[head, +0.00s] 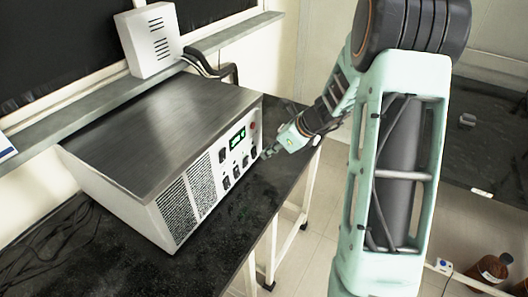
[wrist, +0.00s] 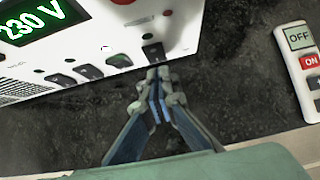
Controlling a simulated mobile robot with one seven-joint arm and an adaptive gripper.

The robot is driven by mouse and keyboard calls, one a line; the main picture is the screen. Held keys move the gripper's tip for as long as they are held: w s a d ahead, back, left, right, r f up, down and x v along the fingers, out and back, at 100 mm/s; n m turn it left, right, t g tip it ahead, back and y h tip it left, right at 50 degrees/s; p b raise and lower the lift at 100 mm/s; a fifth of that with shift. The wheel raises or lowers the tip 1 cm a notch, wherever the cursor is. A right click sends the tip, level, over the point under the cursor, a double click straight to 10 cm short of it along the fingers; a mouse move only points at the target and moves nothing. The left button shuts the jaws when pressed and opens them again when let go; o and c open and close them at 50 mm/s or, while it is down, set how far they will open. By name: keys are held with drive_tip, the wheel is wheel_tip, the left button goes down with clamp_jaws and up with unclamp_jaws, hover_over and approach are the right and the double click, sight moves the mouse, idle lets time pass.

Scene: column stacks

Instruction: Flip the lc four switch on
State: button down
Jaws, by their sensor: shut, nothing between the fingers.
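A steel-topped power unit (head: 165,120) stands on a dark bench, its white front panel carrying a lit green display (head: 238,140). In the wrist view the display (wrist: 42,20) reads 230 V. A row of black rocker switches runs along the panel's lower edge; the rightmost switch (wrist: 153,52) is directly in front of my gripper (wrist: 158,74). Small labels are unreadable, so I cannot tell which is lc four. My gripper's fingers are shut and empty, tips at or very near that switch's lower edge; contact is unclear. In the head view my gripper (head: 268,153) is at the panel's right end.
A remote-like device (wrist: 304,66) showing OFF lies on the bench to the right in the wrist view. A white vented box (head: 150,40) and a cable are behind the unit. The dark bench (head: 240,225) is clear before the panel.

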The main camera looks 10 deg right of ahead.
drive_tip(key=p+v, duration=0.1)
drive_tip(key=v, duration=1)
drive_tip(key=shift+s+d+f, duration=0.25)
drive_tip(key=shift+s+d, duration=0.2)
drive_tip(key=shift+s, duration=0.15)
